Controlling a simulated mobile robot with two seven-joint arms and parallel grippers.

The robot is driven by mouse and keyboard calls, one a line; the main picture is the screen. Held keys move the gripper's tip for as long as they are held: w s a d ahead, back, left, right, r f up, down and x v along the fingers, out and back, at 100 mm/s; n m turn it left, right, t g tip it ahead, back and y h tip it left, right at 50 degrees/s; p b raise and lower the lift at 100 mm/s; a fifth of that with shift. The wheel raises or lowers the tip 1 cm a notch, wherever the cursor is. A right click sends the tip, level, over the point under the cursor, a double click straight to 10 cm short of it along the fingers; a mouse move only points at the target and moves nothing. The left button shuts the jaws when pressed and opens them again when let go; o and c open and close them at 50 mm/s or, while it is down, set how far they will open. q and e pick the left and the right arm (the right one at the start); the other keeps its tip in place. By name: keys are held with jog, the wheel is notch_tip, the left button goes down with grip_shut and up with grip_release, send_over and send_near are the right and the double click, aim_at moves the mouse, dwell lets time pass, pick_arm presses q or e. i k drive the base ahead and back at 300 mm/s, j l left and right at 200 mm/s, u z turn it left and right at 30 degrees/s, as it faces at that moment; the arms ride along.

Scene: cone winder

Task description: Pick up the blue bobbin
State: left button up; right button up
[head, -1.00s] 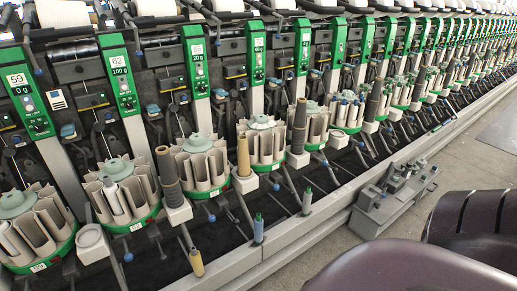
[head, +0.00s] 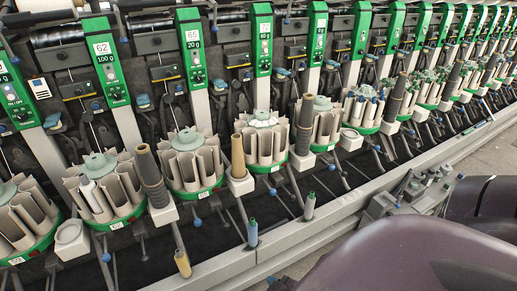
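The blue bobbin (head: 252,236) is a slim light-blue tube with a dark green tip. It stands upright at the front edge of the winder, below the row of fan-shaped magazines, in the lower middle of the head view. A yellow bobbin (head: 182,264) stands to its left, and a pale grey bobbin with a green tip (head: 309,207) stands to its right. Nothing touches the blue bobbin that I can see. Neither of my grippers can be made out in the head view; only dark purple-grey arm parts of mine show at the lower right.
Round magazines (head: 193,165) with green rims run along the winder. Tall cones stand between them, such as a tan cone (head: 238,157) and a dark grey cone (head: 150,175). A grey rail (head: 290,238) edges the machine. A grey tray with parts (head: 425,190) stands at right.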

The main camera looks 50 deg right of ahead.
aim_at(252, 225)
jog(key=l, duration=2.6)
